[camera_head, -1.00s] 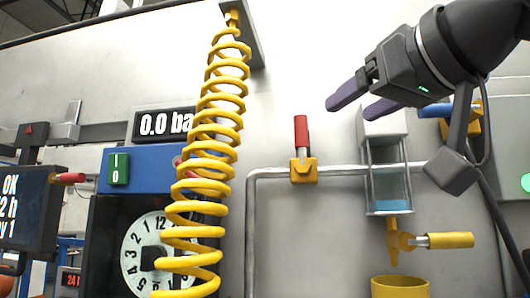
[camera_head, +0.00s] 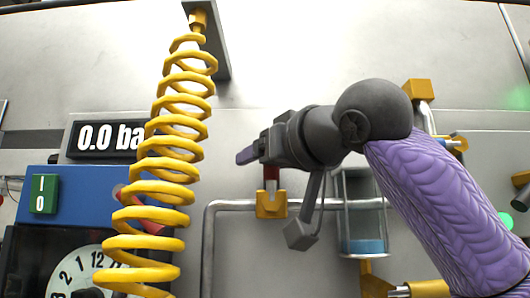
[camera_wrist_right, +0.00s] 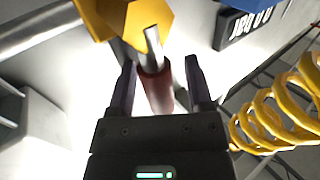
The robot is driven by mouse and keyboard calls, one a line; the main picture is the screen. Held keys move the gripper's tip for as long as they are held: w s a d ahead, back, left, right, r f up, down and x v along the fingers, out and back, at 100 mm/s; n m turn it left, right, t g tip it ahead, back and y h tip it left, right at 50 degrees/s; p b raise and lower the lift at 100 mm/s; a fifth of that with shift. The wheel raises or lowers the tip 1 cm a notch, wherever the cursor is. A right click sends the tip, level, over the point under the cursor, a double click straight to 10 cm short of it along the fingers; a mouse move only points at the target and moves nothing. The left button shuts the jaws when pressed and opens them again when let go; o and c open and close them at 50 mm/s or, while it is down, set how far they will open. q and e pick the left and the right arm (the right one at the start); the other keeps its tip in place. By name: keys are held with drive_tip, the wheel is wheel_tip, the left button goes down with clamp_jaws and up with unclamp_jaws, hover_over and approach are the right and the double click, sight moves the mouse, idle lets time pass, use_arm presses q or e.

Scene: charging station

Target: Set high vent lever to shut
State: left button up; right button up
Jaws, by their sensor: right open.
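A red-handled lever (camera_head: 271,174) stands upright on a yellow valve body (camera_head: 271,204) on the grey pipe; my right gripper hides its upper part. In the right wrist view the red handle (camera_wrist_right: 157,90) lies between the two fingers, with the yellow valve body (camera_wrist_right: 125,20) beyond the tips. My right gripper (camera_head: 246,155) is open around the handle, pointing left in the head view; its fingers also show in the right wrist view (camera_wrist_right: 161,62). I cannot tell whether a finger touches the handle. My left gripper is out of view.
A coiled yellow hose (camera_head: 155,165) hangs left of the gripper. A glass vessel with blue liquid (camera_head: 362,246) is right of the lever, below my arm. A 0.0 display (camera_head: 105,138) and a green switch (camera_head: 44,194) are at left.

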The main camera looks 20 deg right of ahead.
drive_tip(key=shift+w, duration=0.15)
clamp_jaws()
idle(1.1)
